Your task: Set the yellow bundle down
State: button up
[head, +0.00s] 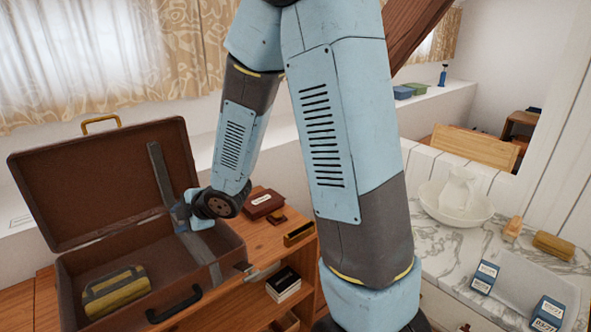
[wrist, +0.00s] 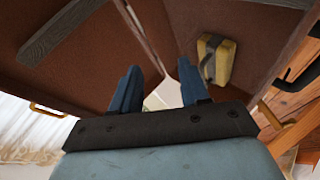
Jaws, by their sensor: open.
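The yellow bundle (head: 117,292) is a rolled, dull yellow piece with a dark strap around it. It lies inside the open brown suitcase (head: 215,240), on the left part of its floor. The bundle also shows in the wrist view (wrist: 223,64), right of my fingers and apart from them. My gripper (wrist: 160,72) is open, with nothing between its two blue fingers. In the head view my gripper (head: 183,217) is by the right side of the raised lid, above and to the right of the bundle; its fingertips are partly hidden.
The suitcase lid (head: 85,180) stands open at the back, with a grey strap (head: 160,175) hanging across it. A wooden shelf unit (head: 262,240) with a dark red box (head: 264,205) is to the right. A marble counter (head: 440,236) with a white basin (head: 455,207) lies farther right.

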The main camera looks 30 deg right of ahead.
jog(key=s+d+r+m+h, duration=0.3)
jog(key=d+r+m, duration=0.2)
jog(key=d+r, duration=0.25)
jog(key=s+d+r+m+h, duration=0.2)
jog(key=d+r+m+h, duration=0.1)
jog(key=d+r+m, duration=0.4)
jog(key=s+d+r+m+g, duration=0.1)
jog(key=s+d+r+m, duration=0.1)
jog(key=s, duration=0.4)
jog(key=s+d+r+m, duration=0.2)
jog(key=s+m, duration=0.1)
jog(key=s, duration=0.4)
jog(key=s+d+r+m+g+h, duration=0.1)
jog(key=s+d+r+m, duration=0.1)
jog(key=s, duration=0.4)
jog(key=shift+s+d+r+m+g, duration=0.2)
jog(key=shift+d+m+g, duration=0.1)
jog(key=shift+m, duration=0.5)
